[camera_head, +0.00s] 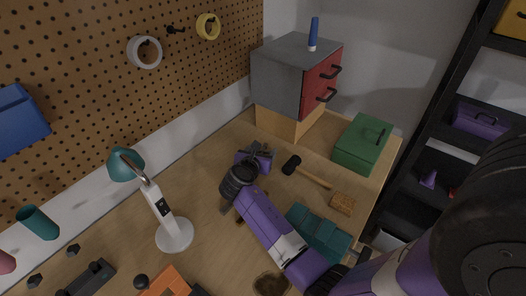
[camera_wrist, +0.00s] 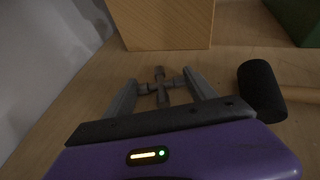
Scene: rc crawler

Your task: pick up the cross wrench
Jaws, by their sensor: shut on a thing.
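The cross wrench (camera_wrist: 158,86) is a small grey metal cross, seen in the wrist view between the two fingers of my gripper (camera_wrist: 160,80). Its side arms span the gap and meet the fingers, so my gripper is shut on it. The wrench appears very close to the wooden worktop; I cannot tell whether it still touches it. In the head view my purple gripper (camera_head: 257,156) is over the worktop in front of the drawer cabinet, and the wrench cannot be made out clearly there.
A black-headed mallet (camera_head: 291,164) lies just right of my gripper. The grey-and-red drawer cabinet (camera_head: 285,75) on its wooden base (camera_head: 280,122) stands behind. A green toolbox (camera_head: 363,145) is at the back right, a teal case (camera_head: 318,233) nearer, a lamp (camera_head: 174,235) left.

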